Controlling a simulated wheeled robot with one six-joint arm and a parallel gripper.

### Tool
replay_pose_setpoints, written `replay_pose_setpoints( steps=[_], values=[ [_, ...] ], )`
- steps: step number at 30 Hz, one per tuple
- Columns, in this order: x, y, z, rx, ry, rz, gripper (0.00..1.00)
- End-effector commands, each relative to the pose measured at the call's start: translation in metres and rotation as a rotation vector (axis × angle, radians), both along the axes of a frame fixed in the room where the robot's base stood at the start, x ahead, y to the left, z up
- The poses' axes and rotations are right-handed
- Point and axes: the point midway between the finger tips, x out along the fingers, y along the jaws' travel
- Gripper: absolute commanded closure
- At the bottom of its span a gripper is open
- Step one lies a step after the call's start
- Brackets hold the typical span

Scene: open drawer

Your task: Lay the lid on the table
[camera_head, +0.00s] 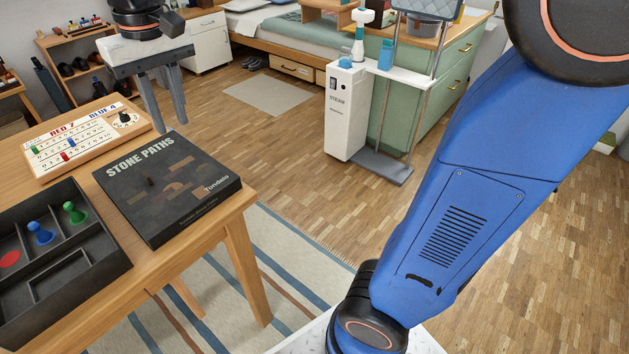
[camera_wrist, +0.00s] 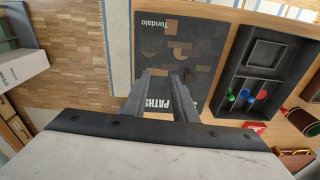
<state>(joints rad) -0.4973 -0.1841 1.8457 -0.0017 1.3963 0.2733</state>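The lid (camera_head: 165,190) is a flat dark box lid marked "STONE PATHS". In the head view it lies face up on the wooden table (camera_head: 238,222), close to the right edge. In the wrist view the lid (camera_wrist: 208,52) shows beyond my fingers. My gripper (camera_wrist: 164,74) is open, its two fingers apart with nothing held between them. The fingers overlap the lid in the picture, but I cannot tell the gap between them. The open box (camera_head: 60,246) with pawns sits left of the lid.
A score board (camera_head: 88,138) with red and blue numbers lies behind the lid. A striped rug (camera_head: 290,255) covers the floor beside the table. A white steam unit (camera_head: 347,110) and a green cabinet (camera_head: 440,95) stand farther back. The wooden floor between is clear.

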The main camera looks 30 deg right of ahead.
Motion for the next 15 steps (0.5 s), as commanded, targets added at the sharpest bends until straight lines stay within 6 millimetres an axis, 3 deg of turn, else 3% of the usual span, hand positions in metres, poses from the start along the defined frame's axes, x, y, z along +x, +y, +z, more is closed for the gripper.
replay_pose_setpoints(
  steps=[1, 6, 15],
  values=[
    [-0.009, -0.021, -0.004, 0.008, -0.018, -0.019, 0.75],
    [-0.038, -0.077, -0.025, 0.027, -0.079, -0.062, 0.75],
    [-0.1, -0.156, -0.077, 0.04, -0.196, -0.139, 0.75]
  ],
)
